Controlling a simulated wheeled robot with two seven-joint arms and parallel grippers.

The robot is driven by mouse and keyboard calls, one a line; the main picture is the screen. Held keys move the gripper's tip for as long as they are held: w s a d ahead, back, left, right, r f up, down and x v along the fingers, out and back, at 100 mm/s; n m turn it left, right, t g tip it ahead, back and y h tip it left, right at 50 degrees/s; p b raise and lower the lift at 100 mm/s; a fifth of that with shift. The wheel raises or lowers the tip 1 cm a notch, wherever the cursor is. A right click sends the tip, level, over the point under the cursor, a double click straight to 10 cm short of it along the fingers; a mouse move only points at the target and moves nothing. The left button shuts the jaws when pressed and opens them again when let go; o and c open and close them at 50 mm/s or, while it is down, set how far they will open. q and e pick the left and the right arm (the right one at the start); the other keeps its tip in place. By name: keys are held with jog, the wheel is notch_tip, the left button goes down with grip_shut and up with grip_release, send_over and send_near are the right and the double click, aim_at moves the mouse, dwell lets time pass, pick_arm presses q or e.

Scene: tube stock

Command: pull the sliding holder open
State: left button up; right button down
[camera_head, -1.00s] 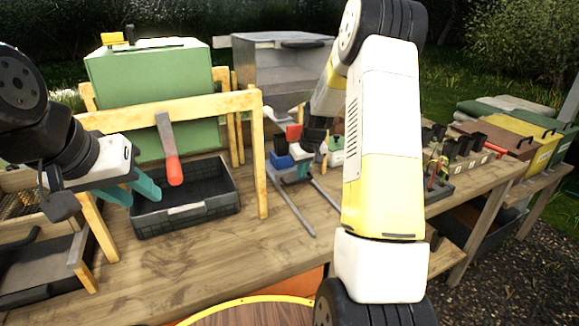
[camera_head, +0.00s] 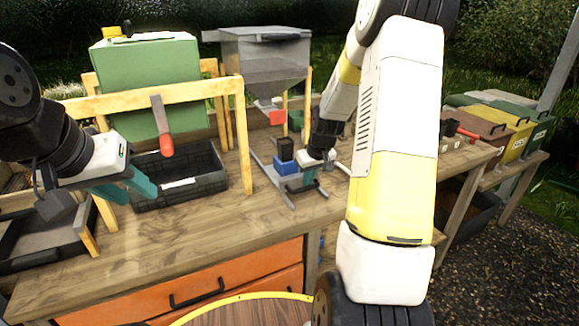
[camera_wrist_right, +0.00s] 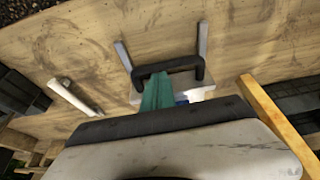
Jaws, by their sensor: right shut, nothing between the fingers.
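The sliding holder, with a blue block (camera_head: 286,168) and a black cup on it, sits near the front ends of its grey rails (camera_head: 268,180), clear in front of the hopper's red spout. Its black handle (camera_wrist_right: 170,65) shows in the right wrist view. My right gripper (camera_head: 310,176) is at the holder's front. In the right wrist view its teal fingers (camera_wrist_right: 155,92) are together, with the tips at the handle loop; contact is unclear. My left gripper (camera_head: 128,188) is open and empty, near the black crate, away from the holder.
A grey hopper (camera_head: 268,50) stands behind the holder. A black crate (camera_head: 190,183) and wooden frame (camera_head: 245,150) are to the left. A white rod-like thing (camera_wrist_right: 75,98) lies on the bench in the right wrist view. The bench front (camera_head: 190,225) is clear.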

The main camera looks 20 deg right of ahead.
jog(key=shift+s+d, duration=0.2)
jog(key=shift+s, duration=0.7)
jog(key=shift+s+d, duration=0.15)
jog(key=shift+s, duration=0.8)
jog(key=shift+s+d, duration=0.2)
jog(key=shift+s, duration=0.7)
